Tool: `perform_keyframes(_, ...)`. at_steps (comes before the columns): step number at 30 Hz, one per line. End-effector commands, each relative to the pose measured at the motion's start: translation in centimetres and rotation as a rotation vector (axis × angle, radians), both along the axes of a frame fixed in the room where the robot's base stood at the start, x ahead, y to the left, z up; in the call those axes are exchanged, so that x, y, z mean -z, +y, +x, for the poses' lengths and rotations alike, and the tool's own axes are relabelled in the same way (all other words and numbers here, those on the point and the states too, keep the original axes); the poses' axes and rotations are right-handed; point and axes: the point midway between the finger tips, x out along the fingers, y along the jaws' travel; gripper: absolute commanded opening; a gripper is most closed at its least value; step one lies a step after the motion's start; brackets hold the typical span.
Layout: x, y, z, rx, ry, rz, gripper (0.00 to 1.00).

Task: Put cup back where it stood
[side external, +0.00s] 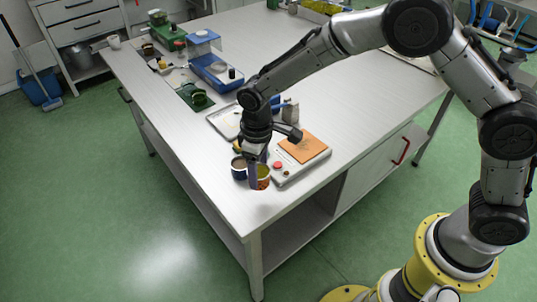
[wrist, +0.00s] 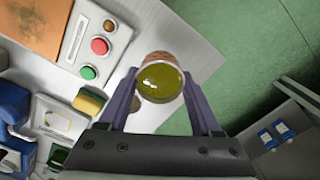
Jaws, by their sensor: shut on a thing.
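The cup (wrist: 160,82) sits between the two fingers of my gripper (wrist: 162,76) in the wrist view. It has a pale rim, a reddish-brown outer wall and olive-green liquid inside. In the side view the cup (side external: 263,177), with yellow and red on its wall, is at my gripper (side external: 257,172) near the front corner of the table. My gripper is shut on it and points down. The cup looks upright. I cannot tell whether its base touches the tabletop.
A control box with red and green buttons (wrist: 92,45) and an orange-brown pad (side external: 304,148) lies close right. The table's front corner (side external: 247,222) is bare.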

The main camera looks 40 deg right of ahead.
Motion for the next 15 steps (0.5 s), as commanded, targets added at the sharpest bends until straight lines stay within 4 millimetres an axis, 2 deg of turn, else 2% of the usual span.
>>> perform_keyframes(15,4.4,0.0,0.0,0.000,0.001,0.000,0.30)
